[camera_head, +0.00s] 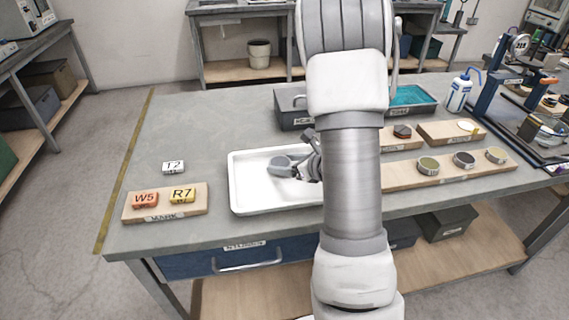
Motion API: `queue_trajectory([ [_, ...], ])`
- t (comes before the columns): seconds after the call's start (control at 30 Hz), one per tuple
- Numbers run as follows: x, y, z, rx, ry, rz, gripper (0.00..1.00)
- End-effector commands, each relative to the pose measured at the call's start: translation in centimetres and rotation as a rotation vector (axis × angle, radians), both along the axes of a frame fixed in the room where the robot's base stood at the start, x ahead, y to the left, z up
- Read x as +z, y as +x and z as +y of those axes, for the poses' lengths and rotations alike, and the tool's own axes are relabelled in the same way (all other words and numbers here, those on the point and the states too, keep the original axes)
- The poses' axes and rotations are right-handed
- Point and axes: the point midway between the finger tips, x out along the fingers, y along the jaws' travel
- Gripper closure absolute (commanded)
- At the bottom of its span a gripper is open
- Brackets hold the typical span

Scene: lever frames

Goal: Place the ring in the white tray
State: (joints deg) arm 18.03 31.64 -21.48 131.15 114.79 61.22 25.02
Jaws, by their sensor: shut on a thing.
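The white tray (245,203) lies on the grey workbench, left of and partly behind my arm. My gripper (303,168) is over the tray's right part, largely hidden by my arm. It is shut on a grey rounded piece, which I take to be the ring (281,167); it shows at the gripper's left side, over the tray floor. Its hole cannot be made out. I cannot tell whether the ring touches the tray floor.
Left of the tray, a wooden board (151,212) holds orange and yellow tags; a white tag (173,167) lies behind it. A dark box (292,112) stands behind the tray. On the right are a long wooden board (459,174) with several round pieces and a teal-filled tray (428,105).

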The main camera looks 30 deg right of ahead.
Motion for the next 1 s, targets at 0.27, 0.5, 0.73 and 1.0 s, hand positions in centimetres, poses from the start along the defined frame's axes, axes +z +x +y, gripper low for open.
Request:
queue_trajectory([
  [0.27, -0.1, 0.0, 0.0, 0.0, 0.0, 0.0, 0.0],
  [0.5, 0.2, 0.0, 0.0, 0.001, 0.0, 0.0, 0.0],
  [0.73, 2.2, -2.9, -1.1, -0.005, 0.0, -0.002, 0.0],
  [1.0, 4.9, -7.7, -2.6, -0.004, 0.0, -0.001, 0.0],
])
